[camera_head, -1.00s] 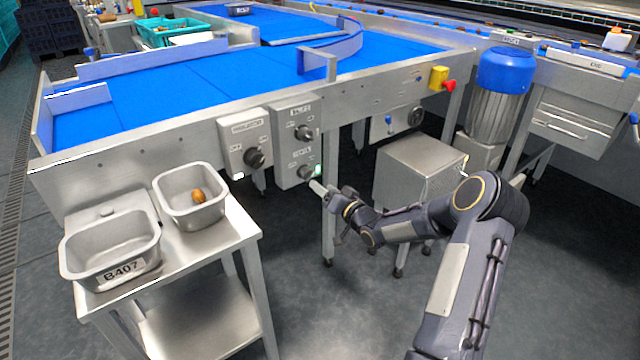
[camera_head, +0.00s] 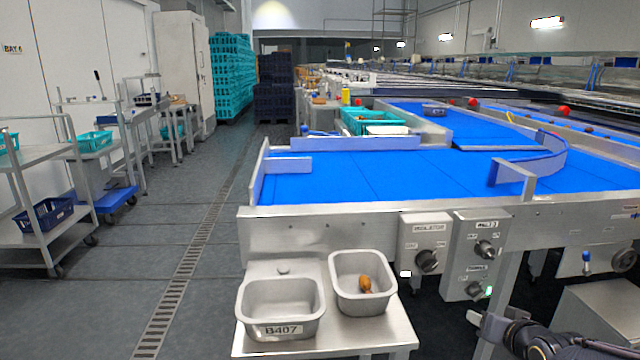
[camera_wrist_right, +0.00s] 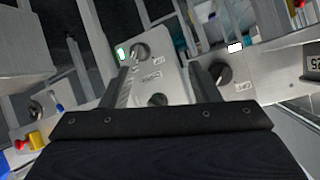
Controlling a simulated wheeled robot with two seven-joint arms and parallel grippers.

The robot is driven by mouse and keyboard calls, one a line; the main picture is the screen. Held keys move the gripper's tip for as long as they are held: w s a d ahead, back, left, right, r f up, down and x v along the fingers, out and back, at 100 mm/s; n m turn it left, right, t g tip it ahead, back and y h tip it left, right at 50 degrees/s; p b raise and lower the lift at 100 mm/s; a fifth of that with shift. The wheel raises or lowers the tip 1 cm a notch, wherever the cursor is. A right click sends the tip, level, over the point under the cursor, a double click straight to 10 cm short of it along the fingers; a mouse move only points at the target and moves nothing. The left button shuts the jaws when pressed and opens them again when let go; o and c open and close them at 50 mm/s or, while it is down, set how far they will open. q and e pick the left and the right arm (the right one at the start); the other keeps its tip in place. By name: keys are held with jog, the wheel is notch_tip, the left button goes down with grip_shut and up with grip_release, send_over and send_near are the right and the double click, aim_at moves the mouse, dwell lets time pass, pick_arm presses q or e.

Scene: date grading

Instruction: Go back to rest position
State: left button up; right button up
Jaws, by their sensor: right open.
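My right gripper (camera_head: 474,318) is at the lower right of the head view, in front of the control boxes and right of the small steel stand (camera_head: 385,335). In the right wrist view its two fingers (camera_wrist_right: 160,88) are apart with nothing between them. Beyond them are the dark knobs of the control boxes, including the isolator box (camera_head: 425,230) and the box with two knobs (camera_head: 460,275). Their panels look tilted in the wrist view. My left gripper is in neither view.
On the stand are an empty steel pan labelled B407 (camera_head: 243,318) and a steel pan (camera_head: 336,272) holding one brown date (camera_head: 365,284). A blue conveyor (camera_head: 330,188) lies behind. Shelved carts (camera_head: 45,155) stand at the left. The floor (camera_head: 130,270) left of the stand is clear.

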jog(key=s+a+n+g+y, duration=0.15)
jog(key=s+a, duration=0.35)
jog(key=s, duration=0.5)
jog(key=s+a+f+g+y, duration=0.1)
jog(key=s+a+g, duration=0.3)
jog(key=s, duration=0.5)
jog(key=s+a+n+g+y, duration=0.1)
jog(key=s+a+y, duration=0.1)
jog(key=s+a, duration=0.6)
notch_tip(320, 180, up, 27)
jog(key=s+d+p, duration=0.2)
jog(key=p, duration=2.5)
jog(key=shift+r, duration=0.2)
jog(key=shift+d, duration=0.1)
